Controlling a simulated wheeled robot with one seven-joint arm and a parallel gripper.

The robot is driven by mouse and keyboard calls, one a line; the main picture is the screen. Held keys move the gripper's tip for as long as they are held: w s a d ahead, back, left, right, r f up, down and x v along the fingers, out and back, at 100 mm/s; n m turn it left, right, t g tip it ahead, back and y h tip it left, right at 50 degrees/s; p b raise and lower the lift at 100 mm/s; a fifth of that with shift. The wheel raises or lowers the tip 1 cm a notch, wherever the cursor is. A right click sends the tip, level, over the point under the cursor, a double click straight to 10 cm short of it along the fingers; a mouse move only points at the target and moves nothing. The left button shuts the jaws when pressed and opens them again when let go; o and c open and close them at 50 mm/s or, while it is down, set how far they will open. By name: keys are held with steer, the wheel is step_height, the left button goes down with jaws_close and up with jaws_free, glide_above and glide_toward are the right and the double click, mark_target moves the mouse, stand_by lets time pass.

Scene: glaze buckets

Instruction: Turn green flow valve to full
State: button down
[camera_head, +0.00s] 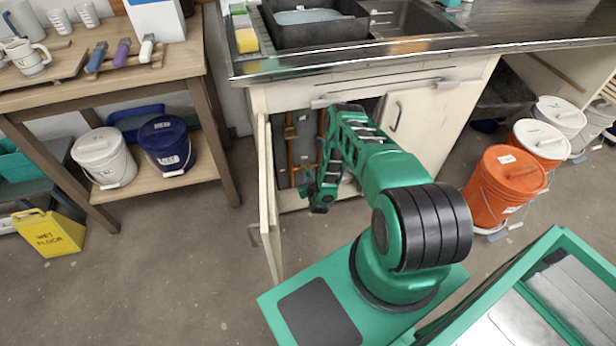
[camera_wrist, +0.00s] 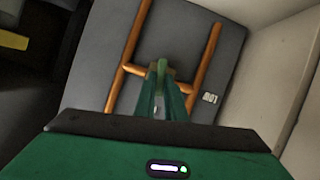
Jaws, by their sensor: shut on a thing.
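The green valve handle (camera_wrist: 162,67) shows in the wrist view on copper pipework, in front of a dark grey panel. My gripper (camera_wrist: 163,84) is shut on it, with the two green fingers reaching in from below and meeting at the handle. In the head view my gripper (camera_head: 318,190) reaches into the open cabinet under the sink. The valve cannot be made out there. The fingers cover part of the valve body, and I cannot tell how far the handle is turned.
Copper pipes (camera_wrist: 130,45) run on both sides of the valve. The cabinet's left door (camera_head: 269,200) stands open beside my arm; the right door (camera_head: 408,122) is closed. Orange bucket (camera_head: 503,185) and white buckets stand right. A yellow wet-floor sign (camera_head: 50,233) stands left.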

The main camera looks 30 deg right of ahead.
steer(key=shift+d+m+y, duration=0.15)
steer(key=shift+m+y, duration=0.45)
steer(key=shift+m, duration=0.3)
steer(key=shift+s, duration=0.1)
steer(key=c, duration=1.8)
jaws_free()
steer(key=v, duration=1)
steer(key=shift+s, duration=0.35)
